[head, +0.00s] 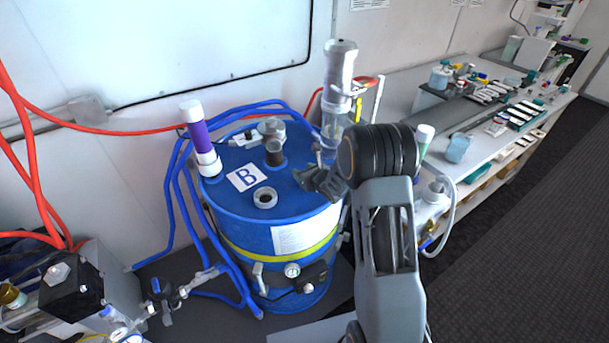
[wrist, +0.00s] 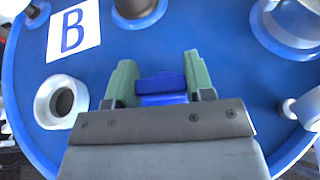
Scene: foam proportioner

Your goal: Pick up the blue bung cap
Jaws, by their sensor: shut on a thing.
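The blue bung cap (wrist: 162,84) shows in the wrist view between the two green fingertips of my gripper (wrist: 160,82). The fingers are shut on it from both sides. My gripper (head: 310,178) is over the top of the blue drum (head: 285,208) in the head view, near its right side. The cap cannot be made out in the head view. Whether the cap touches the drum top or is held above it, I cannot tell.
An open white ring (head: 265,198) sits on the drum top, also in the wrist view (wrist: 61,102). A label "B" (head: 246,177), a purple-and-white tube (head: 200,140) and a tall clear cylinder (head: 335,95) stand close by. Blue hoses run along the drum's left side.

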